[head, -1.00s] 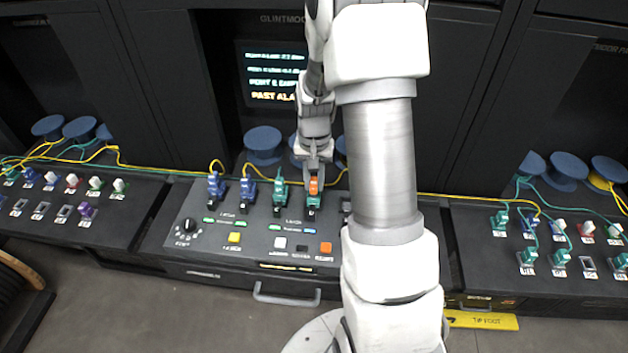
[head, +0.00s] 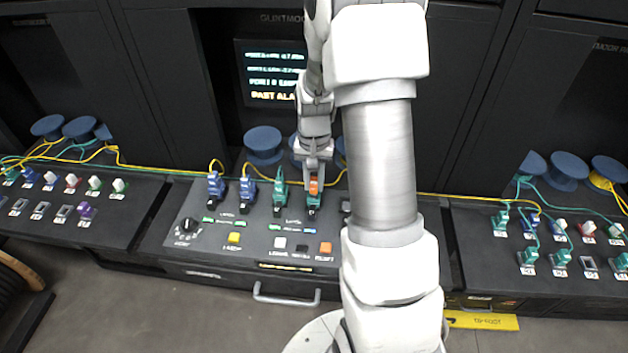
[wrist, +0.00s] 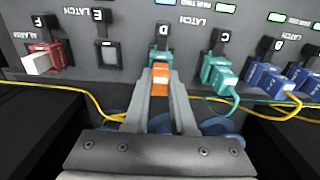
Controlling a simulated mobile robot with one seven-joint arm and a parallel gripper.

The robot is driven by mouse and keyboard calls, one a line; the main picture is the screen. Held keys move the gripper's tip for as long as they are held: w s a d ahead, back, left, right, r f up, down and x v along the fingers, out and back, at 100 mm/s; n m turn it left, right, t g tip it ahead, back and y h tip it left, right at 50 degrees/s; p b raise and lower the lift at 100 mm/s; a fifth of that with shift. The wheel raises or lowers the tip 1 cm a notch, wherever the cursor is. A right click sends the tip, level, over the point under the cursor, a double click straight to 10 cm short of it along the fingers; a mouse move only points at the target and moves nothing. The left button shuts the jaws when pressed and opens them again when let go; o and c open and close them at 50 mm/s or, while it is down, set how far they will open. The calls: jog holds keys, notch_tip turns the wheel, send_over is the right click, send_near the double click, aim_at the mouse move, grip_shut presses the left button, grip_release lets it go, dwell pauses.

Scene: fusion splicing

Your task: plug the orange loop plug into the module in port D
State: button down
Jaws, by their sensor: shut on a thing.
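The orange loop plug (wrist: 161,78) is between the fingers of my gripper (wrist: 160,88) in the wrist view. In the head view it shows as an orange spot (head: 314,186) below my gripper (head: 314,170). My gripper is shut on it. Just past the plug is a teal module (wrist: 158,59) in the port labelled D (wrist: 163,30); it also shows in the head view (head: 313,201). The plug lines up with the module and appears to touch it. The fingers partly hide the contact, so I cannot tell how deep it sits.
A teal module (wrist: 217,74) with a cable sits in port C, and blue modules (wrist: 262,78) lie beyond it. Port E (wrist: 109,53) is empty. A red module with a white plug (wrist: 42,60) sits at the alarm port. Yellow cables (wrist: 85,92) run behind the panel.

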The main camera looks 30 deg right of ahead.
jog(key=shift+f+b, duration=0.5)
jog(key=shift+f, duration=0.1)
dwell(0.3)
jog(key=c, duration=0.7)
grip_release()
jog(key=shift+r, duration=0.1)
notch_tip(320, 180, up, 17)
jog(key=shift+r, duration=0.15)
jog(key=shift+r, duration=0.1)
